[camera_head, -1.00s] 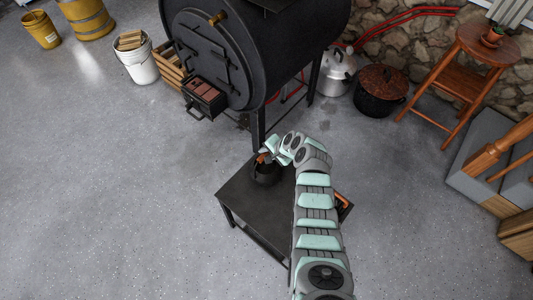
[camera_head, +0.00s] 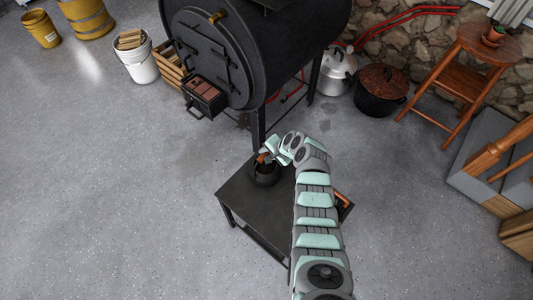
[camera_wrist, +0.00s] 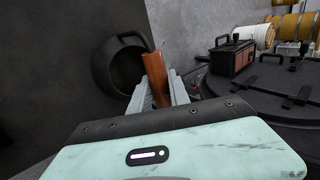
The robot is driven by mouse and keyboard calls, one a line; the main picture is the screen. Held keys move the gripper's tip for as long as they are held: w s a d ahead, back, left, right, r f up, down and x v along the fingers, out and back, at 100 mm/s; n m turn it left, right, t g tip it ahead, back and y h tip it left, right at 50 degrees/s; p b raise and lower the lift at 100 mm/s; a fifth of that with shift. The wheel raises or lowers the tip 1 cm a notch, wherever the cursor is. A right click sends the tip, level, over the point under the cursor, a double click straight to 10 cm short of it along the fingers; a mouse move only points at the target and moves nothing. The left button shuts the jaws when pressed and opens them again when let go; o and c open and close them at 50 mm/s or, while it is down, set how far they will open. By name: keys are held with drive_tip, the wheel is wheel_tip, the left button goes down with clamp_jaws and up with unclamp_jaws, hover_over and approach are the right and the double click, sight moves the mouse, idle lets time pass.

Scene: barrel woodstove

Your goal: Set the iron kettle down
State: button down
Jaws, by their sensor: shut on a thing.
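The iron kettle (camera_head: 266,176) is a small dark round pot over the top of a low black table (camera_head: 238,197). I cannot tell whether its base touches the tabletop. In the wrist view the kettle (camera_wrist: 104,70) is at the left, with its dark rounded rim showing. My gripper (camera_head: 267,158) is at the kettle's upper side. In the wrist view its grey fingers (camera_wrist: 159,88) are shut on an orange-brown handle (camera_wrist: 152,65). My arm hides part of the table's right side.
The black barrel stove (camera_head: 290,45) stands just behind the table, one leg close to its back edge. An orange-brown thing (camera_head: 342,200) shows at the table's right edge. A rusty-lidded pot (camera_head: 382,88) and a wooden stool (camera_head: 485,48) are farther right.

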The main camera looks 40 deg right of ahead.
drive_tip(key=shift+w+f+b, duration=0.1)
drive_tip(key=shift+f+b, duration=0.3)
drive_tip(key=shift+r, duration=0.1)
drive_tip(key=c, duration=1.3)
unclamp_jaws()
drive_tip(key=shift+d, duration=0.1)
drive_tip(key=shift+o, duration=0.8)
drive_tip(key=p+v, duration=0.2)
drive_tip(key=v, duration=0.8)
drive_tip(key=shift+s+r, duration=0.2)
drive_tip(key=shift+r, duration=0.1)
